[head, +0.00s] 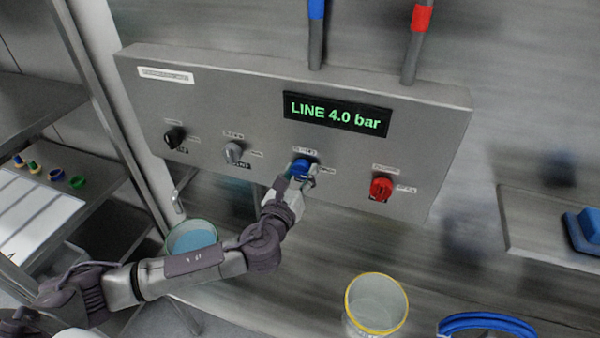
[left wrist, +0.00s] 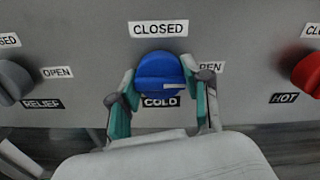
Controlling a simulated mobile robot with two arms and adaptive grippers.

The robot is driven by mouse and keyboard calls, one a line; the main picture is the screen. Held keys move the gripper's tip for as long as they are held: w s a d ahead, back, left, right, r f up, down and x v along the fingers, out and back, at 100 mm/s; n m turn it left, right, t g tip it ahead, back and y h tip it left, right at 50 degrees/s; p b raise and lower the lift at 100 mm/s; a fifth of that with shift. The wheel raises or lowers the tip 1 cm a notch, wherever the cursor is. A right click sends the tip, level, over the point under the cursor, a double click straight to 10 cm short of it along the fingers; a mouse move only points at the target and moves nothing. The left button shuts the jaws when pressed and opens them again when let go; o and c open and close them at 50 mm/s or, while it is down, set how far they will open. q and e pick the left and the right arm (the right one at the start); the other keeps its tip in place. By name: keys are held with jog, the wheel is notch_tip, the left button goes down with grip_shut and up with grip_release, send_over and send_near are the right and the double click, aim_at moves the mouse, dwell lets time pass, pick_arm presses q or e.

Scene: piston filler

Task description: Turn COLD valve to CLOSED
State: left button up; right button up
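The COLD valve is a round blue knob (head: 300,168) on the grey panel, and it also shows in the left wrist view (left wrist: 158,72). Its white mark points right, toward the partly hidden OPEN label (left wrist: 210,67). The CLOSED label (left wrist: 158,29) is above the knob and the COLD label (left wrist: 160,101) below. My left gripper (head: 300,177) is at the knob, with one teal-lined finger on each side in the left wrist view (left wrist: 160,85). The fingertips are very close to the knob's sides; I cannot tell whether they press on it. My right gripper is not in view.
A grey RELIEF knob (head: 234,152) is left of the blue knob and a red HOT knob (head: 381,189) right. A black knob (head: 174,137) is farther left. The display (head: 337,114) reads LINE 4.0 bar. A yellow-rimmed container (head: 376,303) stands below.

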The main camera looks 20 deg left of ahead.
pick_arm(q)
jog(key=c, duration=0.3)
jog(key=shift+c, duration=0.2)
jog(key=n+b, duration=0.1)
jog(key=n, duration=0.2)
jog(key=shift+f, duration=0.1)
jog(key=n+b, duration=0.2)
jog(key=n, duration=0.3)
jog(key=shift+n, duration=0.3)
jog(key=n, duration=0.4)
jog(key=shift+b, duration=0.4)
jog(key=shift+n, duration=2.7)
